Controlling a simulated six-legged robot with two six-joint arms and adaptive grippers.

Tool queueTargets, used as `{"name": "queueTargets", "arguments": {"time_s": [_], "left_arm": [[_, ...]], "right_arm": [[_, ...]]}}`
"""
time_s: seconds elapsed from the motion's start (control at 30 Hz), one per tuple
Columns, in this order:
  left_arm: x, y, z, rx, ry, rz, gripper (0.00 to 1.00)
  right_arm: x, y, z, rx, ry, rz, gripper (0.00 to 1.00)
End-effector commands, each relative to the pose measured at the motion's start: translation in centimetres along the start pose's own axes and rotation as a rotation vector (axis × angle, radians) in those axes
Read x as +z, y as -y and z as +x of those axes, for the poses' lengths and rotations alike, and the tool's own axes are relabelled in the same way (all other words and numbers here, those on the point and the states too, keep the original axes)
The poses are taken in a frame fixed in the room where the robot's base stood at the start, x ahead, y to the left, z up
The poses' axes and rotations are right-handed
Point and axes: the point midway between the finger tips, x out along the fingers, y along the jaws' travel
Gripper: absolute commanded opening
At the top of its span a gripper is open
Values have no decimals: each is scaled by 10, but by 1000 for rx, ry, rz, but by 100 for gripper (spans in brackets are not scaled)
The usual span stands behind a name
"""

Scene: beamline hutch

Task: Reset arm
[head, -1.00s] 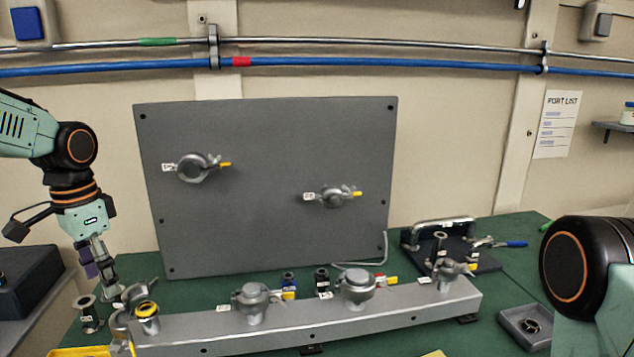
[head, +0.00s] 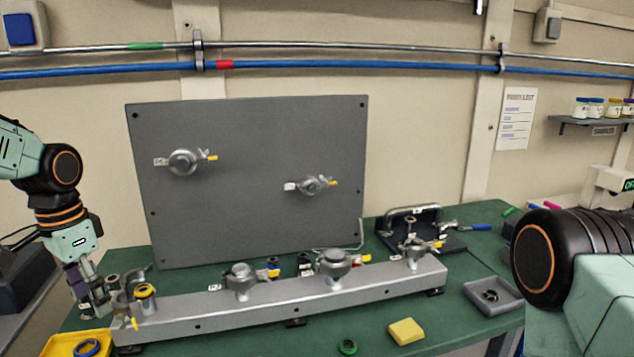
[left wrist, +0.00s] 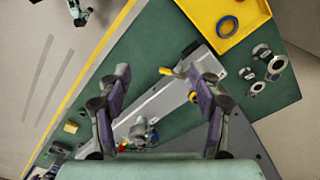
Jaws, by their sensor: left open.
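My left gripper (head: 94,296) hangs at the left end of the grey manifold (head: 298,294) in the head view, pointing down. In the left wrist view its two purple-padded fingers (left wrist: 160,88) stand wide apart with nothing between them. The manifold shows beneath and beyond them. My right arm shows at the right edge of the head view, but its gripper is out of the picture.
A yellow tray (head: 58,353) with a blue ring lies at the front left. A grey panel (head: 250,225) with two clamps stands behind the manifold. A grey dish (head: 492,303) is at the right.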

Motion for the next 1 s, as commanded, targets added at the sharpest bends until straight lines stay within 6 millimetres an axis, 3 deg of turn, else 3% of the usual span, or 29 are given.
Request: {"name": "queueTargets", "arguments": {"time_s": [0.27, 0.47, 0.7, 0.83, 1.0], "left_arm": [[-16, -46, 78, 34, -19, -33, 64], [-6, -104, 158, 77, -30, -105, 64], [51, -190, 252, 105, -23, -262, 64], [95, -230, 284, 93, -11, -353, 64], [150, -264, 303, 53, 6, -444, 64]], "right_arm": [[0, 0, 0, 0, 0, 0, 56], [0, 0, 0, 0, 0, 0, 56], [0, 0, 0, 0, 0, 0, 56], [0, 0, 0, 0, 0, 0, 56], [0, 0, 0, 0, 0, 0, 56]]}}
